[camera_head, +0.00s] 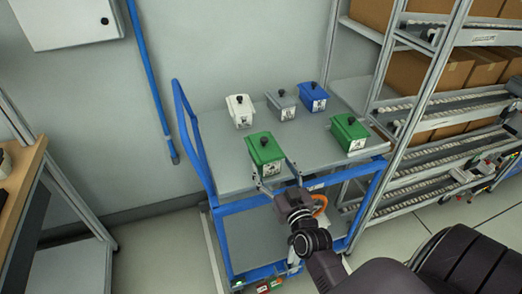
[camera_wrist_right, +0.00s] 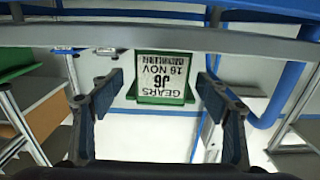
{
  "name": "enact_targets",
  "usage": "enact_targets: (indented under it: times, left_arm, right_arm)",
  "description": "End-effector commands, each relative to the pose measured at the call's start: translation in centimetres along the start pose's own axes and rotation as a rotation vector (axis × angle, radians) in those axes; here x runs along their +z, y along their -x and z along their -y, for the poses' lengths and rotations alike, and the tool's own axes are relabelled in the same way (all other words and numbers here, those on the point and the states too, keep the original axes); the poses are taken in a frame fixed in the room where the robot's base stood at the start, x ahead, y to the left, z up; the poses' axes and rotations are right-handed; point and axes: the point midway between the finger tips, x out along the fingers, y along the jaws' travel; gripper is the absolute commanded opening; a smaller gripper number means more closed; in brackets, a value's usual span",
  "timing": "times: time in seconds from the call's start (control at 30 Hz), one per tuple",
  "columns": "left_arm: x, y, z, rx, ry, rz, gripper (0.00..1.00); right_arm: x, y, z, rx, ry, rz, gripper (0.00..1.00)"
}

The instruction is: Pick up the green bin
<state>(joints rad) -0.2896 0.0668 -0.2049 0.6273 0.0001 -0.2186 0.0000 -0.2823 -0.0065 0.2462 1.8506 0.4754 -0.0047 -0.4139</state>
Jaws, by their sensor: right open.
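A green bin (camera_head: 265,148) with a black knob on its lid and a white label on its front stands at the near left of the cart's grey top. My right gripper (camera_head: 276,178) is open at the front of this bin, its two fingers apart. In the right wrist view a green bin (camera_wrist_right: 160,99) shows between the open fingers (camera_wrist_right: 160,82), its label reading "GEARS J6 16 NOV" upside down. I see gaps between the bin and both fingers there. A second green bin (camera_head: 349,132) stands at the cart's right. My left gripper is not in view.
A white bin (camera_head: 240,111), a grey bin (camera_head: 282,105) and a blue bin (camera_head: 313,97) stand in the back row. The cart (camera_head: 225,172) has a blue frame with a left handle. A rack (camera_head: 430,100) with cardboard boxes is close on the right.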

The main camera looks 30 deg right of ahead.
Motion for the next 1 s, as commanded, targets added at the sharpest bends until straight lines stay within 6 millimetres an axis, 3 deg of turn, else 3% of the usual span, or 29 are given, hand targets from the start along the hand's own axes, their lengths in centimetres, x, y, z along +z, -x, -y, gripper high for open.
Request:
enact_targets:
  times: [0.13,0.33,0.47,0.67,0.93,1.0]
  left_arm:
    - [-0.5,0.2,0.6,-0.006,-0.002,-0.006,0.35]
    - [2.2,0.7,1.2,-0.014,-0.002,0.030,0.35]
    - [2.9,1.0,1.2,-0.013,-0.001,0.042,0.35]
    - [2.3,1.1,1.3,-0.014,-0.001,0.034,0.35]
    - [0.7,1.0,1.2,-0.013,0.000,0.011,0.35]
    - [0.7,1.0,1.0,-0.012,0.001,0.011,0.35]
  right_arm:
    - [-0.2,-1.5,0.0,0.000,-0.001,-0.003,0.69]
    - [0.0,-3.5,0.1,0.000,-0.001,-0.002,0.69]
    - [0.2,-5.3,0.2,-0.001,-0.001,-0.002,0.69]
    - [0.5,-7.4,0.2,-0.001,0.000,0.000,0.69]
    - [0.5,-7.6,0.2,-0.001,0.000,-0.001,0.69]
    - [0.5,-7.5,0.2,-0.001,0.000,0.000,0.62]
